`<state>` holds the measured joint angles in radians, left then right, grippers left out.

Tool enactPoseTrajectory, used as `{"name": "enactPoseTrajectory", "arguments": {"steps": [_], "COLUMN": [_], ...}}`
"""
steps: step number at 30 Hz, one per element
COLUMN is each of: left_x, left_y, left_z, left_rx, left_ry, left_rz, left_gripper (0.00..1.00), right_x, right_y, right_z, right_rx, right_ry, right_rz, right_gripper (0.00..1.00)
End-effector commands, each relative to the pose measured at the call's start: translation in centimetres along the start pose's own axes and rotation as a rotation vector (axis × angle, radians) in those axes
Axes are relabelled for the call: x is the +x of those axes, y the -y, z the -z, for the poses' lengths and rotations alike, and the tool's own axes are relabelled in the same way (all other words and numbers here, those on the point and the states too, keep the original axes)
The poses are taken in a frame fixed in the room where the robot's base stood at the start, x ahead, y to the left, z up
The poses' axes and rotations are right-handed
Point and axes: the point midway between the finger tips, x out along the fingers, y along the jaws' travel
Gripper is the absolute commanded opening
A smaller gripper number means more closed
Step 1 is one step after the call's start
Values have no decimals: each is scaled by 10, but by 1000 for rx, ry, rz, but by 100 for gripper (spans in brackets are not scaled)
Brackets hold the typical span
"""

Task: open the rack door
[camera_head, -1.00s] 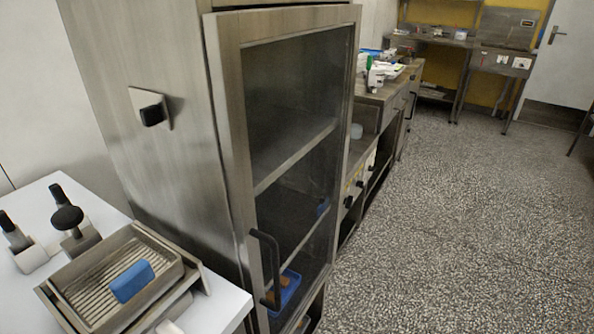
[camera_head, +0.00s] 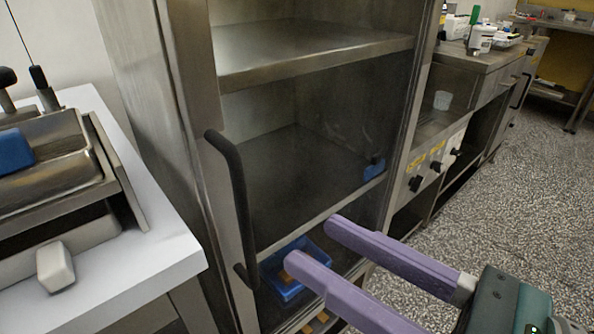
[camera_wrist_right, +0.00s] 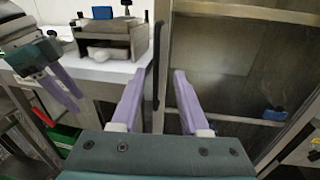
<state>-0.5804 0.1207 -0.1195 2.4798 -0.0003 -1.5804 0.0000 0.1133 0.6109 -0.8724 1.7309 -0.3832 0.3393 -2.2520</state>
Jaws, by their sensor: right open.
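The rack door (camera_head: 290,249) is a dark glass panel in a steel frame and looks shut. Its black vertical bar handle (camera_head: 238,200) is on the left side of the door. My right gripper (camera_head: 315,245) has purple fingers, is open and empty, and is to the right of the handle, apart from it, pointing at it. In the right wrist view the handle (camera_wrist_right: 158,60) appears between the open fingers (camera_wrist_right: 160,75). My left gripper (camera_wrist_right: 78,102) shows at the left of the right wrist view; its finger gap is unclear.
A white table (camera_head: 160,262) with a metal tray device (camera_head: 75,180) and a blue block (camera_head: 14,150) stands left of the rack. Inside are shelves and a blue tray (camera_head: 283,290). A counter with knobs (camera_head: 425,170) stands right of the rack. Speckled floor (camera_head: 540,190) is open at right.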

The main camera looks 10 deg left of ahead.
Motion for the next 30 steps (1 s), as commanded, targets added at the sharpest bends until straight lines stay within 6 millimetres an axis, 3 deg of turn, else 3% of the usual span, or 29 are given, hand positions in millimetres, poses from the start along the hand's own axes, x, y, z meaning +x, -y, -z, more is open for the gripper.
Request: {"name": "enactPoseTrajectory", "arguments": {"steps": [5, 18, 30], "left_x": [1, 3, 4], "left_y": [0, 0, 0], "left_z": [0, -1, -1], "left_rx": [0, 0, 0], "left_ry": [0, 0, -1], "left_rz": [0, 0, -1], "left_gripper": [50, 50, 50], "right_x": [12, 88, 98], "right_y": [-4, -7, -7], "right_z": [2, 2, 1], "right_rx": [-60, -53, -52], "right_ry": [8, 8, 6], "right_rz": [-34, -31, -30], "right_gripper": [45, 45, 45]}}
